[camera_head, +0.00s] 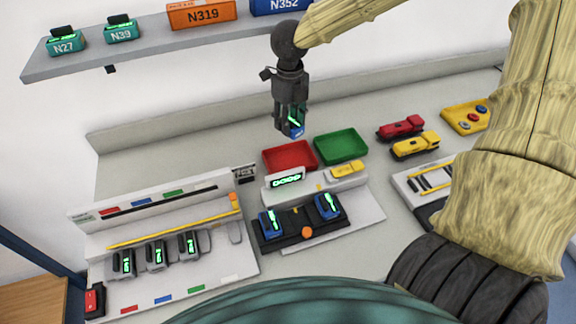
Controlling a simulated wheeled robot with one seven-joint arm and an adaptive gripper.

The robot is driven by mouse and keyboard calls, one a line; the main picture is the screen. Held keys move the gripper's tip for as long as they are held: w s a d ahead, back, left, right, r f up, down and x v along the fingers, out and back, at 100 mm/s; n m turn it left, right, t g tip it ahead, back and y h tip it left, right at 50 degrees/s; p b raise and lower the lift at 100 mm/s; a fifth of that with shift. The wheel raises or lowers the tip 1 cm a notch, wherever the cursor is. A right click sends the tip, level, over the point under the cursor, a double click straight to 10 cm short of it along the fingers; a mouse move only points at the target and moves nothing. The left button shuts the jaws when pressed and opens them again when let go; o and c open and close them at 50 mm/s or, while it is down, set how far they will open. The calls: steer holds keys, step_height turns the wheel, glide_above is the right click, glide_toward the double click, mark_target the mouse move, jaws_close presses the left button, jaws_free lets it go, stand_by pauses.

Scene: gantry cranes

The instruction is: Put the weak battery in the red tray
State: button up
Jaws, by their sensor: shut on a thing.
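My gripper (291,118) is shut on a blue battery (296,130) with a green lit display. It holds the battery in the air, above and behind the red tray (290,157) in the picture. The red tray looks empty and lies on the bench, left of a green tray (341,146). Two more blue batteries, a left one (271,222) and a right one (328,206), sit in a black tester block with green displays lit. The tester's own display (287,179) is lit, but its reading is too small to tell.
A charger station (170,212) with several grey units stands at the left. A red toy truck (400,128) and a yellow one (415,146) stand right of the trays. A shelf (150,50) with labelled boxes hangs behind. Bare bench lies behind the trays.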

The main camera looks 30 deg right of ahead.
mark_target(290, 162)
step_height(290, 162, down, 3)
steer(key=shift+f+b, duration=0.15)
steer(key=shift+b, duration=0.95)
steer(key=shift+s+f+p, duration=0.1)
steer(key=shift+f+p, duration=0.6)
steer(key=shift+f, duration=4.2)
steer(key=shift+f, duration=0.1)
steer(key=o, duration=0.8)
steer(key=shift+c, duration=0.2)
steer(key=o, duration=0.4)
steer(key=shift+c, duration=0.2)
steer(key=shift+r+b, duration=0.55)
steer(key=shift+r, duration=5.55)
